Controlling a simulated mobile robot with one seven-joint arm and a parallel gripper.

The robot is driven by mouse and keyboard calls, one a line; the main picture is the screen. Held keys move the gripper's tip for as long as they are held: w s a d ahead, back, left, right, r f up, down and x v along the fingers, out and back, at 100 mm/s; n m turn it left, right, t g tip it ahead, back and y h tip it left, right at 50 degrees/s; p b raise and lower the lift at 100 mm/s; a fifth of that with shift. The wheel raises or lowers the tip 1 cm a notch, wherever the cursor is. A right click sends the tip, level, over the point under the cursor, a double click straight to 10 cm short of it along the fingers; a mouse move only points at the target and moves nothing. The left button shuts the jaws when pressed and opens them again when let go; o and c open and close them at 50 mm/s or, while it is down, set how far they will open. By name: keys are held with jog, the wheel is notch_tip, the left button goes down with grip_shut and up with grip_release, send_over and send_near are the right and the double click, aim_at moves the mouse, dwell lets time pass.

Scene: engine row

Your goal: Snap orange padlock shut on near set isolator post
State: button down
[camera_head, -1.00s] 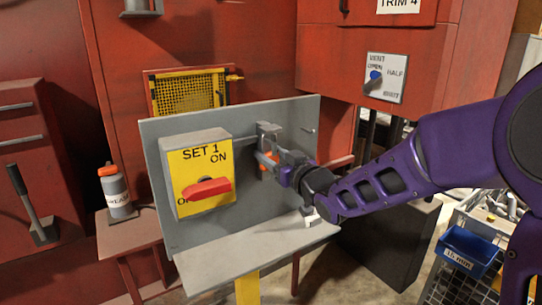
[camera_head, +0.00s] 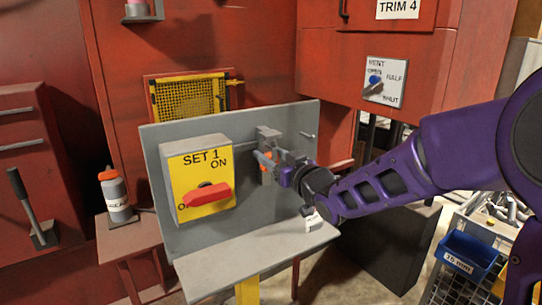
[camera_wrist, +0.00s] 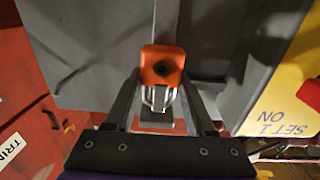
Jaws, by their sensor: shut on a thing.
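The orange padlock (camera_wrist: 162,63) is between my gripper's fingertips in the wrist view, with its pale shackle (camera_wrist: 159,97) pointing toward the gripper's base. My gripper (camera_head: 269,163) is shut on the padlock, right of the SET 1 isolator box (camera_head: 221,152). The box has a yellow face and a red handle (camera_head: 208,194). A grey bracket (camera_head: 268,134) on the panel stands just above and behind the padlock. Whether the shackle is around a post, or closed, I cannot tell.
The grey panel (camera_head: 165,220) stands behind the box, with a grey shelf (camera_head: 250,262) below it. A small white object (camera_head: 313,222) lies on the shelf's right end. A grey bottle with an orange top (camera_head: 116,197) stands at left. A blue bin (camera_head: 467,256) is at lower right.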

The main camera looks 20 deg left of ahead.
jog(key=shift+f, duration=0.25)
jog(key=shift+c, duration=0.9)
grip_release()
jog(key=p+v, duration=0.2)
jog(key=v, duration=1.5)
jog(key=shift+s+p, duration=0.2)
jog(key=shift+p, duration=0.15)
jog(key=shift+d, duration=0.1)
